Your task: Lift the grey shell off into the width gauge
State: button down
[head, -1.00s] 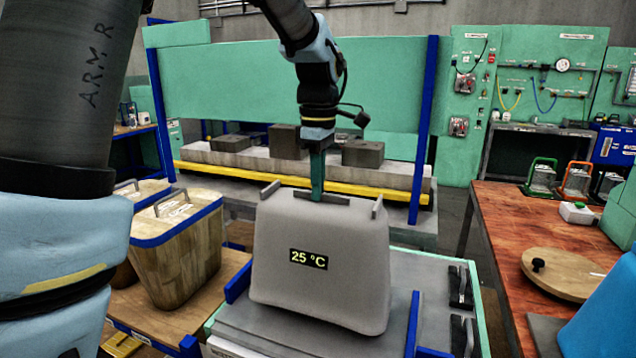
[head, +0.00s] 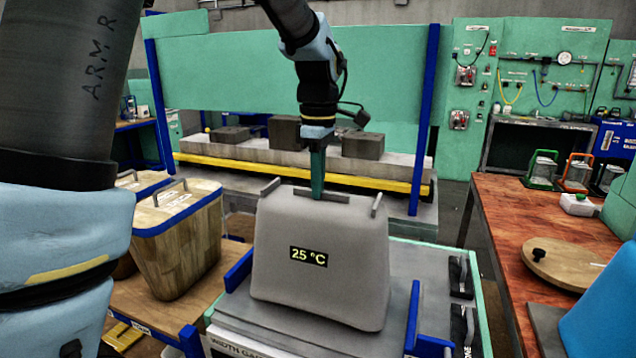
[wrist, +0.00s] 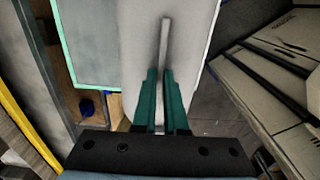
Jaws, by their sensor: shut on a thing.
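The grey shell (head: 318,262) is a large tapered block with a "25 °C" readout on its front. It sits upright over the width gauge (head: 420,285), a grey plate with blue side posts; I cannot tell whether its underside touches the plate. My gripper (head: 318,195) is shut on the bar handle on top of the shell. In the wrist view the green fingers (wrist: 162,118) close on both sides of the thin grey handle (wrist: 165,45), with the pale shell top beneath.
Wooden tapered blocks with handles (head: 180,245) stand on a bench at the left. A press bed (head: 300,165) with dark blocks lies behind. A red-brown table (head: 500,220) with a round wooden board (head: 565,265) is at the right.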

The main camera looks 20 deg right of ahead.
jog(key=shift+f, duration=0.35)
jog(key=c, duration=0.9)
grip_release()
jog(key=shift+r, duration=0.1)
notch_tip(320, 180, up, 11)
jog(key=shift+f+b, duration=0.2)
jog(key=shift+b, duration=0.75)
jog(key=shift+s, duration=0.15)
